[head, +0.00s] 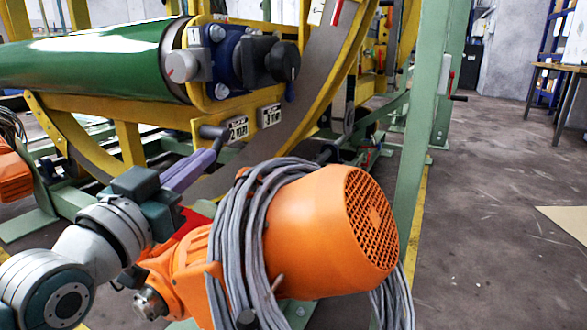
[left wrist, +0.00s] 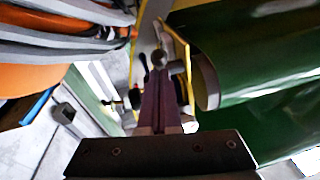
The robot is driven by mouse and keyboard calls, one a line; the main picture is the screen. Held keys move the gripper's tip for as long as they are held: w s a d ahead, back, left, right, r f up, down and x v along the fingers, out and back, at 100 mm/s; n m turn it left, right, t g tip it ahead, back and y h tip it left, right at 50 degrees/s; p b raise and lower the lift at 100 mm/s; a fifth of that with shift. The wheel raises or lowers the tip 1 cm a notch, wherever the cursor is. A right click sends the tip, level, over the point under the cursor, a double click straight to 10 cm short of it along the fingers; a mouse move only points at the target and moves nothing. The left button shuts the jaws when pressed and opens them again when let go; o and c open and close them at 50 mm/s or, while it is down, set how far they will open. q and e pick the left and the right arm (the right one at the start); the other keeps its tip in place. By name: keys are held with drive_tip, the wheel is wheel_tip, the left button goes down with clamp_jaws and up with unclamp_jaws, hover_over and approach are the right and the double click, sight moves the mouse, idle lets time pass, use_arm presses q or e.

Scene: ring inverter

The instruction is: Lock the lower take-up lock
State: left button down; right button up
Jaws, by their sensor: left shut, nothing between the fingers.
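A small dark handle (head: 212,131) sticks out from the yellow frame beside a number plate, below the blue clamp block; I take it to be the lower take-up lock. In the left wrist view a rounded dark knob (left wrist: 160,58) stands just beyond the fingertips. My left gripper (head: 212,152) has long purple fingers, shut and empty, with the tips close to the handle. Whether they touch it I cannot tell. The shut fingers also show in the left wrist view (left wrist: 160,100). The blue block (head: 235,60) carries a grey knob and a black knob. My right gripper is out of view.
An orange motor (head: 330,225) with coiled grey cables stands right of my left arm. A green roll (head: 90,62) lies above left in the yellow ring frame (head: 130,145). A green post (head: 420,110) rises behind the motor.

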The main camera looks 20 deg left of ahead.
use_arm(q)
drive_tip(key=f+t+b, duration=0.1)
drive_tip(key=w+f+t+b, duration=0.1)
drive_tip(key=shift+b, duration=0.35)
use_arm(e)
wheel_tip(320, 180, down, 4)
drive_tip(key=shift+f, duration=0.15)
use_arm(q)
drive_tip(key=shift+w+d+f, duration=0.1)
drive_tip(key=shift+w+f, duration=0.1)
drive_tip(key=shift+w, duration=0.05)
